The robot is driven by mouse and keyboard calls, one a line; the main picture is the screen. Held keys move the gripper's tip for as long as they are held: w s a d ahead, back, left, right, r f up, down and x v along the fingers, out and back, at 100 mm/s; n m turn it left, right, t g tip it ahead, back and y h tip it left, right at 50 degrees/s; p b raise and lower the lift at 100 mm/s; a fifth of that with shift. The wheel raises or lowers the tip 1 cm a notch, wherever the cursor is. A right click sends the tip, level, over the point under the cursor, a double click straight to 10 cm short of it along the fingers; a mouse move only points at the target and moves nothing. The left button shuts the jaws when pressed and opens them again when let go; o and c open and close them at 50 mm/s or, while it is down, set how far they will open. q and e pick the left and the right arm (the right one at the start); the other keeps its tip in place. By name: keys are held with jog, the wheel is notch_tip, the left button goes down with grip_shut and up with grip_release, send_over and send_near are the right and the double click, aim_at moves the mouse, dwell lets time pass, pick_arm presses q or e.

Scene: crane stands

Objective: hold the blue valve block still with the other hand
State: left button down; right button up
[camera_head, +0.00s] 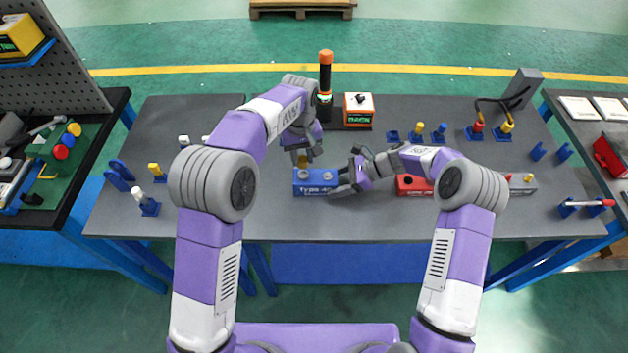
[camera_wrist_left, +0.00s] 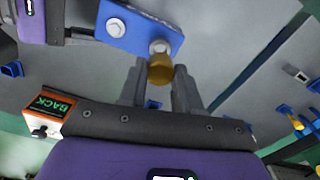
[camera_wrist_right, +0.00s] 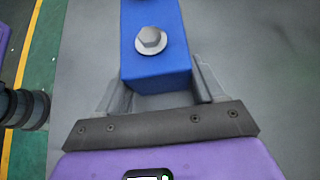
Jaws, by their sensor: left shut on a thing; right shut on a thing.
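The blue valve block (camera_head: 310,188) lies on the grey table in front of me, with its lettered face towards me. My right gripper (camera_head: 345,183) is shut on its right end; in the right wrist view the fingers flank the blue block (camera_wrist_right: 155,72), near a grey hex bolt (camera_wrist_right: 150,41). My left gripper (camera_head: 303,159) is above the block's left part. In the left wrist view its fingers are around a brass-yellow knob (camera_wrist_left: 160,70), next to a grey fitting on the blue block (camera_wrist_left: 140,28). Whether knob and fitting touch is unclear.
A red block (camera_head: 413,187) lies right of my right gripper, partly hidden by my arm. Behind stand an orange-topped black cylinder (camera_head: 325,75) and an orange-white box (camera_head: 358,111). Several blue stands with coloured caps (camera_head: 439,133) are at the back right. Front table areas are bare.

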pick_arm(q)
jog(key=shift+r, duration=0.2)
pick_arm(e)
jog(key=o, duration=1.3)
jog(key=shift+o, duration=0.2)
jog(key=v, duration=1.2)
pick_arm(q)
jog(key=shift+r, duration=0.1)
pick_arm(e)
jog(key=shift+r, duration=0.2)
